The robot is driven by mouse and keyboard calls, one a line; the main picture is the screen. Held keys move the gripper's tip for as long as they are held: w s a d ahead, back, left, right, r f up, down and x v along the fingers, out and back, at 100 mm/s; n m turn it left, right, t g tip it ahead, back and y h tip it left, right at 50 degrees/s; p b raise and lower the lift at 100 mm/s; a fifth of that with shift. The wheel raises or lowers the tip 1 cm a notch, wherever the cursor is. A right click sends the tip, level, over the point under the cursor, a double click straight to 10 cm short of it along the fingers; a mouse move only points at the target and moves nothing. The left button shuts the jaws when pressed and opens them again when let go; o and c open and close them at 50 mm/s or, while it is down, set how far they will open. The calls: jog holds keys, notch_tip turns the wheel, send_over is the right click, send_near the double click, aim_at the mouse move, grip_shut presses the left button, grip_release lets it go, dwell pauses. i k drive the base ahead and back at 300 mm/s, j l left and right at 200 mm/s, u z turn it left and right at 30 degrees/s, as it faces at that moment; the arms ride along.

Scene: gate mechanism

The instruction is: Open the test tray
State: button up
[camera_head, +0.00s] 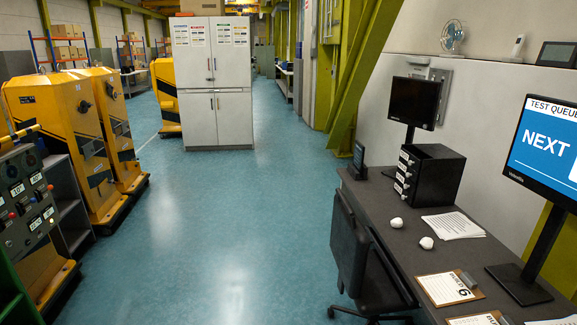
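No part is plainly marked as the test tray, and I cannot tell which thing it is. A black drawer unit (438,178) stands on the dark desk (392,220) at the right. Its left-facing side has a stack of small drawers with white labels, too small to read; they look shut. A monitor (550,150) at the right edge reads "TEST QUEUE" and "NEXT", cut off by the frame. My gripper and arm are not in view.
An office chair (352,245) stands against the desk's left side. Clipboards (448,288), papers (453,225) and two white lumps (396,223) lie on the desk. Yellow machines (65,125) line the left. A grey cabinet (212,75) stands behind. The blue floor (235,220) between is clear.

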aim_at(414, 160)
jog(key=i+j+u, duration=0.35)
jog(key=i, duration=0.55)
jog(key=i+u, duration=0.35)
jog(key=i, duration=0.55)
jog(key=i+z, duration=0.3)
jog(key=i, duration=0.6)
jog(key=i+j+z, duration=0.1)
jog(key=i+z, duration=0.15)
jog(key=i, duration=0.65)
jog(key=i+z, duration=0.15)
jog(key=i, duration=0.45)
jog(key=i+z, duration=0.15)
jog(key=i, duration=0.45)
jog(key=i+j+z, duration=0.15)
jog(key=i, duration=0.4)
jog(key=i+z, duration=0.4)
jog(key=i, duration=0.15)
jog(key=i+j+z, duration=0.2)
jog(key=i+z, duration=0.25)
jog(key=i+j+z, duration=0.4)
jog(key=i, duration=0.2)
jog(key=i+j+z, duration=0.8)
jog(key=j, duration=0.3)
jog(key=z, duration=1.35)
